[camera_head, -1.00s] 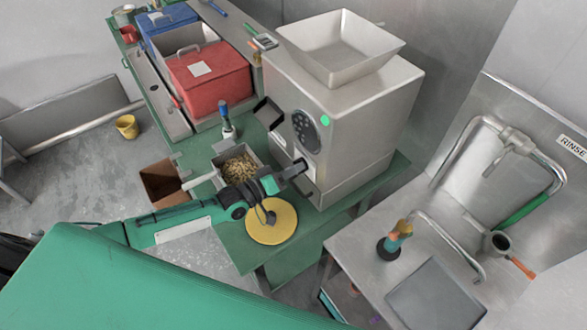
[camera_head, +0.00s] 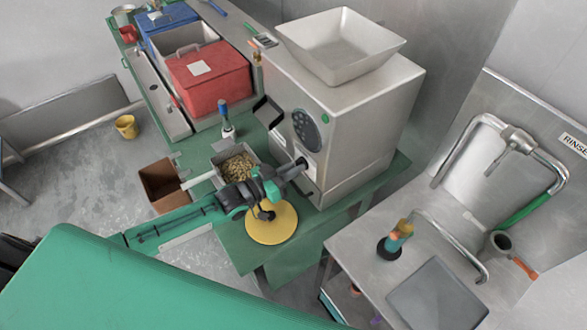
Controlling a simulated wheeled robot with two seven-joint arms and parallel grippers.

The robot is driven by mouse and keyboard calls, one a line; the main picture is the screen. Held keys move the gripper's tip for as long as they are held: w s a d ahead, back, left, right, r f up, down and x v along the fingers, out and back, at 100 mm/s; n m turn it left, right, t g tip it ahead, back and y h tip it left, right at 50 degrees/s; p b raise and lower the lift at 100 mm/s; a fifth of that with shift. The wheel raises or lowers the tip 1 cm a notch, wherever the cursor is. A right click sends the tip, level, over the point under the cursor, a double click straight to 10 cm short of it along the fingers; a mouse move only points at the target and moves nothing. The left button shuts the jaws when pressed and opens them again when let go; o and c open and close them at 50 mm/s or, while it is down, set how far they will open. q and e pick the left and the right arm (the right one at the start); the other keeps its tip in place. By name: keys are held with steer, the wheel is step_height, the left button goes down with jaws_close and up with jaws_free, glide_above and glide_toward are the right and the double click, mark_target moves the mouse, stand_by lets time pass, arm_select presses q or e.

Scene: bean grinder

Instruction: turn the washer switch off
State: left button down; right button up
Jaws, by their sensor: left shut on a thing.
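The tall metal grinder (camera_head: 362,125) stands on the green table with a hopper on top. Its front has a dark round panel (camera_head: 306,130) and a small green round button (camera_head: 325,118). I cannot tell which part is the washer switch. My left arm reaches in from the left, and my left gripper (camera_head: 297,166) is at the lower front of the grinder, below the dark panel. It is shut on a small dark part there, which the jaws mostly hide. My right gripper is not in view.
A yellow disc (camera_head: 271,224) lies on the table below my wrist. A bin of beans (camera_head: 237,167) and a red box (camera_head: 208,78) stand to the left. A metal sink counter (camera_head: 350,248) with a tap is at the right.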

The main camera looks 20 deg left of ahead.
arm_select(q)
steer(key=shift+m, duration=1)
steer(key=c, duration=1.5)
jaws_free()
steer(key=shift+s+a, duration=0.1)
steer(key=shift+b+v, duration=2.05)
steer(key=shift+v, duration=4.75)
